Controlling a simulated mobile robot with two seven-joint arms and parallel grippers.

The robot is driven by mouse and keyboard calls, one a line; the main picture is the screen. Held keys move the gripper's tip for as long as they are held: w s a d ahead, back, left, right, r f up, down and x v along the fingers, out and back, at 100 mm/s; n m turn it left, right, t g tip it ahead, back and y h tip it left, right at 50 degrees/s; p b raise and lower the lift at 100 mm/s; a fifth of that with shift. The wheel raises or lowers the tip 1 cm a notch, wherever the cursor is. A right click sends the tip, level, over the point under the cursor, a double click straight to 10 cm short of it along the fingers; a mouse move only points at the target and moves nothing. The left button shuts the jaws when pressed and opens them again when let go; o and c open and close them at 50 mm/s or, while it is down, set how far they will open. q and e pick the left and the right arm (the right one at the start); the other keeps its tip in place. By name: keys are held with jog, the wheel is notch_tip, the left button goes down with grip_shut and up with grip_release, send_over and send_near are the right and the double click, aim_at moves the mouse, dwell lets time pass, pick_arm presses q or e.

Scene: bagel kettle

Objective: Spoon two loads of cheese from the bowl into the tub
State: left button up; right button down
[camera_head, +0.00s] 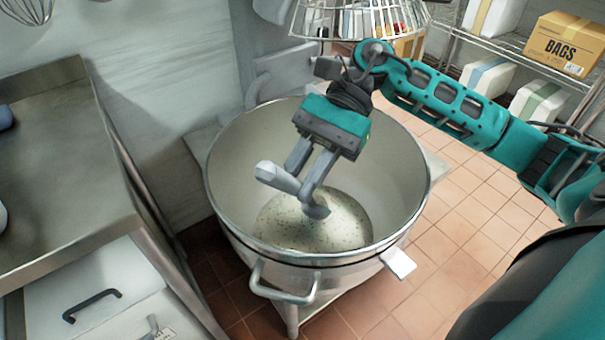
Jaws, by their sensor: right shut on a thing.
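A large round steel tub (222,190) stands in the middle, with a pale, dark-speckled mass (280,225) at its bottom. My right gripper (301,192) points down inside the tub's opening, above the mass. It is shut on a pale grey utensil (275,177), seemingly the spoon, whose thick end sticks out to the left. Whether the spoon carries cheese cannot be told. A separate bowl of cheese cannot be made out. My left gripper is not in view.
A steel counter (60,170) with drawers below stands at the left. The tub has a front handle (284,295) and a tab (398,262) at its right. A rack with a BAGS box (567,45) stands at the upper right.

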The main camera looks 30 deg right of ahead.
pick_arm(q)
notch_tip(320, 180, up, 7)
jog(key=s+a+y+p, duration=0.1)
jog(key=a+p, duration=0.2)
jog(key=p, duration=0.7)
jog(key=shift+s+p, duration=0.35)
pick_arm(e)
jog(key=s+a+r, duration=0.1)
jog(key=a+r, duration=0.1)
jog(key=r, duration=0.7)
jog(key=s+a+r+t+h, duration=0.1)
jog(key=s+a+r, duration=0.1)
jog(key=r, duration=0.8)
jog(key=shift+a+r, duration=0.15)
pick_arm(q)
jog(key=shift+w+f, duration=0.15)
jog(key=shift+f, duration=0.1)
pick_arm(e)
jog(key=s+a+f+n+t+h, duration=0.1)
jog(key=s+a+f+t+h, duration=0.2)
jog(key=s+a+h, duration=0.3)
jog(key=s+a+f, duration=0.1)
jog(key=a, duration=0.3)
jog(key=shift+f+t+h, duration=0.15)
jog(key=shift+t+h, duration=0.15)
jog(key=shift+t, duration=0.1)
